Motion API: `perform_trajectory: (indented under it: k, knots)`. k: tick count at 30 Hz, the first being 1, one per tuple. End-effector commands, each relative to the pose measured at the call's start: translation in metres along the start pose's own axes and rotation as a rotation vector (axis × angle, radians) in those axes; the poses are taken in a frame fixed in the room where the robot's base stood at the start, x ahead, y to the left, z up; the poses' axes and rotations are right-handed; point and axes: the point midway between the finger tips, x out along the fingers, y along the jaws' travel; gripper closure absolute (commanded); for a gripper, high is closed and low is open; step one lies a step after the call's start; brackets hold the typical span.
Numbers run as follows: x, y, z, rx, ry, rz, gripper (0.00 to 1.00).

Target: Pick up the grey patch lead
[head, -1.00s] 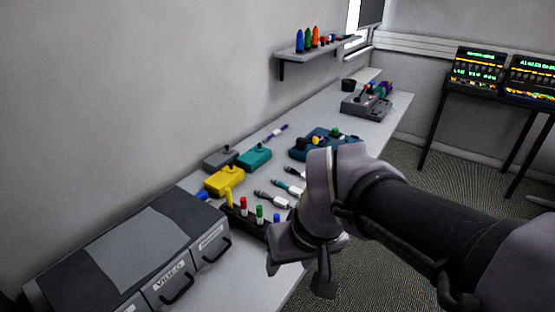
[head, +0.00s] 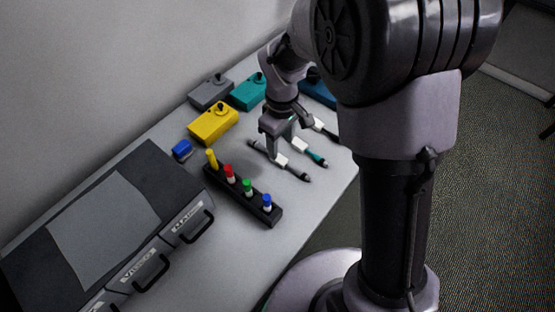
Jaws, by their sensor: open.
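The grey patch lead (head: 295,172) lies on the bench, dark grey at its ends with a pale middle section. It is the nearest lead to the coloured-peg rack. My gripper (head: 283,146) is open and points down over the leads, one finger beside the middle of the grey lead. I cannot tell whether that finger touches it. A teal-ended lead (head: 317,158) lies just to the right. A dark lead (head: 327,130) lies beyond that, partly hidden by my arm.
A black rack (head: 240,197) with coloured pegs stands in front of the leads. Yellow (head: 213,123), grey (head: 210,93) and teal (head: 247,93) joystick boxes stand to the left and behind. A blue piece (head: 181,150) and a dark drawer case (head: 155,175) are farther left.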

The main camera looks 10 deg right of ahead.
Motion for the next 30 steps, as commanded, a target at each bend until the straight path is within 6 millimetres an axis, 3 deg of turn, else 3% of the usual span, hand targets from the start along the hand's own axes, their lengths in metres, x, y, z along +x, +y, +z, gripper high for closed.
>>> perform_trajectory:
  k: [7,12,19,27,30]
  knots:
    - [0.029,-0.001,-0.002,0.001,0.0,0.0,0.49]
    - [0.064,-0.003,-0.005,0.002,-0.001,-0.001,0.49]
    - [0.065,-0.002,-0.005,0.002,0.001,0.0,0.49]
    - [0.064,-0.002,-0.005,0.002,0.001,0.0,1.0]
    - [0.064,-0.002,-0.005,0.002,0.001,0.0,1.0]
